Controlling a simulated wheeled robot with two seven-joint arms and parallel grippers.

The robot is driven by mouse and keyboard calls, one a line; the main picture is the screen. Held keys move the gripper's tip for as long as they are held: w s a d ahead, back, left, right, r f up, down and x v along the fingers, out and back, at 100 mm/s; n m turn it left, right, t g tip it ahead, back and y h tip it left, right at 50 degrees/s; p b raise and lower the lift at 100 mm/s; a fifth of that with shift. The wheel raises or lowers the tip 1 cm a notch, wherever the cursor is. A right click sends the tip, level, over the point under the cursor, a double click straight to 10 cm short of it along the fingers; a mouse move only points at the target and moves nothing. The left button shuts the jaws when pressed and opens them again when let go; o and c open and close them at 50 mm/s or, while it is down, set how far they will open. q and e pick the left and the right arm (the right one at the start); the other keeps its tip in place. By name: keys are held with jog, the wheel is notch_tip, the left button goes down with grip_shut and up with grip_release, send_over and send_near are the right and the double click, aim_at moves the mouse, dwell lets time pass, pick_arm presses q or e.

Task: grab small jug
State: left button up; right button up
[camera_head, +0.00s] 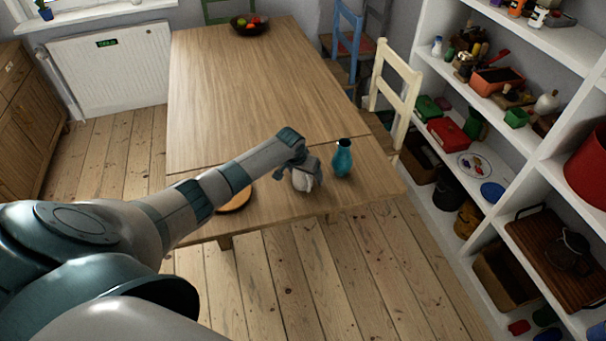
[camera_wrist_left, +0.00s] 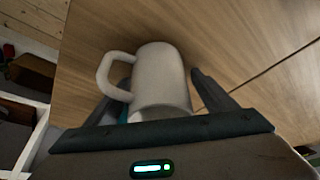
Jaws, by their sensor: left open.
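A small white jug (camera_head: 303,181) with a loop handle is at the near end of the wooden table, largely behind my left gripper in the head view. In the left wrist view the white jug (camera_wrist_left: 160,80) fills the middle, its handle to the left. My left gripper (camera_wrist_left: 158,88) is open, with one dark finger on each side of the jug. The left finger is partly hidden by the handle and jug, so contact there cannot be told. The right finger is slightly apart from the jug wall. My right gripper is in neither view.
A teal vase-like jug (camera_head: 342,158) stands just right of the white jug. A round orange-brown board (camera_head: 235,200) lies to the left, partly behind my arm. A fruit bowl (camera_head: 249,29) is at the far end. Chairs and white shelves stand right; the table's middle is clear.

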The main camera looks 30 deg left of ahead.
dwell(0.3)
pick_arm(q)
jog(key=c, duration=1.3)
jog(key=shift+r, duration=0.1)
jog(key=shift+c, duration=0.2)
jog(key=shift+r+b, duration=0.3)
jog(key=shift+r, duration=0.2)
jog(key=r, duration=0.1)
jog(key=d+r+b, duration=0.1)
jog(key=r, duration=0.1)
jog(key=shift+w+r, duration=0.1)
jog(key=shift+w, duration=0.05)
jog(key=w+d+r+b, duration=0.1)
jog(key=d+r+b, duration=0.2)
jog(key=d+r, duration=0.3)
jog(key=d, duration=0.4)
jog(key=shift+w+d+r, duration=0.25)
jog(key=shift+d+r, duration=0.05)
jog(key=shift+r, duration=0.05)
